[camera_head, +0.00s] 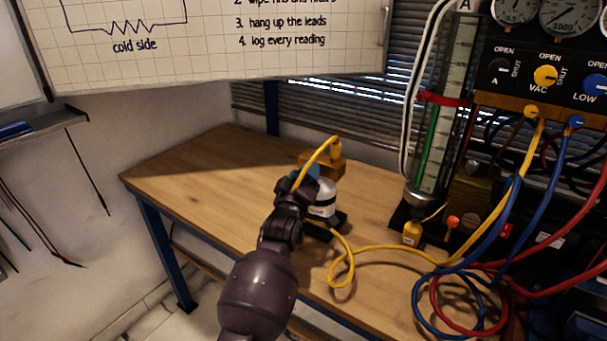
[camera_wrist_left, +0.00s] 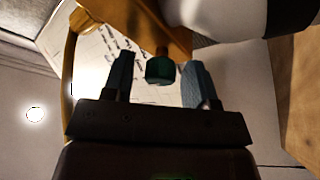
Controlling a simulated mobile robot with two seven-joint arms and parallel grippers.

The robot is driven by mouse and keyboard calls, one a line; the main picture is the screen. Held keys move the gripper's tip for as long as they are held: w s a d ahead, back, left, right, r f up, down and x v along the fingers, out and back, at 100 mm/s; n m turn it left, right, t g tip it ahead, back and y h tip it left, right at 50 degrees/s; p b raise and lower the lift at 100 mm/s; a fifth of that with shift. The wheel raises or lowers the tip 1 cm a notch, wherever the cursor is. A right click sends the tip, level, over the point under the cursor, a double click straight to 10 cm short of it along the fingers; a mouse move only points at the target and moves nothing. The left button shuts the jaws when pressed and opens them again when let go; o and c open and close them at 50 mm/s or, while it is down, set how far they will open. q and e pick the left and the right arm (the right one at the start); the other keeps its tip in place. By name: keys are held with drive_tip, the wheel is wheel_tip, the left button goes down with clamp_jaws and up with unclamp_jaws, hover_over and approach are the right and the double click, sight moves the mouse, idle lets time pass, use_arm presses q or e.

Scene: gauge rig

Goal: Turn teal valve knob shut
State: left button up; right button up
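The teal valve knob (camera_wrist_left: 160,69) shows in the left wrist view on the underside of a brass-yellow block (camera_wrist_left: 150,30) as the picture is turned. My left gripper (camera_wrist_left: 158,80) is open, with one blue-grey finger on each side of the knob and a visible gap to both. I cannot tell how deep the knob sits between the fingertips. In the head view my left gripper (camera_head: 306,172) is at the silver cylinder (camera_head: 323,197) and the brass block (camera_head: 333,163) on the bench; the knob is hidden there behind my gripper. My right gripper is not in view.
A yellow hose (camera_head: 345,262) loops from the block across the wooden bench (camera_head: 215,180). Blue and red hoses hang at the right under the gauge panel (camera_head: 548,65). A clear tube column (camera_head: 436,130) stands right of the cylinder. The bench's left part is clear.

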use_arm(q)
drive_tip(key=c, duration=0.8)
drive_tip(key=shift+m, duration=0.5)
drive_tip(key=m+h, duration=0.3)
drive_tip(key=m, duration=0.2)
drive_tip(key=shift+a+f, duration=0.1)
drive_tip(key=m+h, duration=0.1)
drive_tip(key=m, duration=0.1)
drive_tip(key=m+h, duration=0.1)
drive_tip(key=m, duration=0.2)
drive_tip(key=shift+m+g+h, duration=0.3)
drive_tip(key=shift+g+h, duration=0.1)
drive_tip(key=m+g+h, duration=0.1)
drive_tip(key=m+h, duration=0.1)
drive_tip(key=m, duration=0.3)
drive_tip(key=shift+w+a, duration=0.1)
drive_tip(key=m+g+h, duration=0.1)
drive_tip(key=m, duration=0.2)
drive_tip(key=m+g+h, duration=0.1)
drive_tip(key=m, duration=0.2)
drive_tip(key=shift+g, duration=0.3)
drive_tip(key=shift+m+g+h+p, duration=0.35)
drive_tip(key=shift+m+g, duration=0.15)
drive_tip(key=shift+m, duration=0.5)
drive_tip(key=shift+m+g, duration=0.3)
drive_tip(key=shift+m, duration=0.2)
